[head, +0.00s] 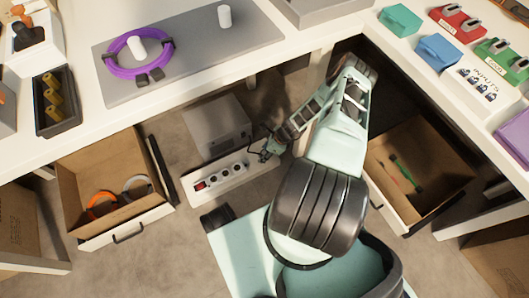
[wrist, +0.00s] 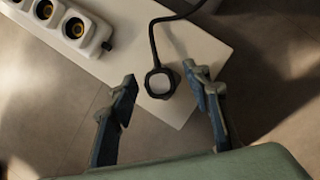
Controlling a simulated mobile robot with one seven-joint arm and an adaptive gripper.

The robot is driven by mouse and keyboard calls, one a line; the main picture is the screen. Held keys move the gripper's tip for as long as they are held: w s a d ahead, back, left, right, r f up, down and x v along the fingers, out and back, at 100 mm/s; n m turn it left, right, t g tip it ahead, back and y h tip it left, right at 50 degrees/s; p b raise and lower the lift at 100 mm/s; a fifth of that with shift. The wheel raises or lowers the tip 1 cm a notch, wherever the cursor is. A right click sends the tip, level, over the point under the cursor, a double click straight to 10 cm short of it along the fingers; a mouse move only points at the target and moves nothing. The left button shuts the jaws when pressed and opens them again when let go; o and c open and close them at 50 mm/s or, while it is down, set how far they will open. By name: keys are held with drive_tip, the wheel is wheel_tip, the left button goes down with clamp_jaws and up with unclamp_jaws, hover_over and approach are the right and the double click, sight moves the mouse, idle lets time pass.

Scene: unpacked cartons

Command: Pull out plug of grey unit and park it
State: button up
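The grey unit (head: 218,125) stands on the floor under the table, behind a white power strip (head: 222,175) on a white board. In the wrist view the strip's end (wrist: 72,22) shows sockets at upper left. A black plug with a pale grey face (wrist: 160,82) is on the bare end of the white board (wrist: 190,50), apart from the strip. Its black cable runs upward. My gripper (wrist: 160,78) is open, one finger on each side of the plug, with gaps on both sides. In the head view my gripper (head: 272,147) is at the strip's right end, hiding most of the plug.
An open drawer with orange and grey rings (head: 115,200) is left of the strip. Another open drawer (head: 418,170) is right of my arm. The tabletop (head: 75,120) overhangs the unit. A purple cable coil (head: 138,55) lies on a grey mat above.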

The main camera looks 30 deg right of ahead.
sight(264, 152)
drive_tip(key=shift+r, duration=0.1)
wheel_tip(264, 152, up, 10)
idle(0.7)
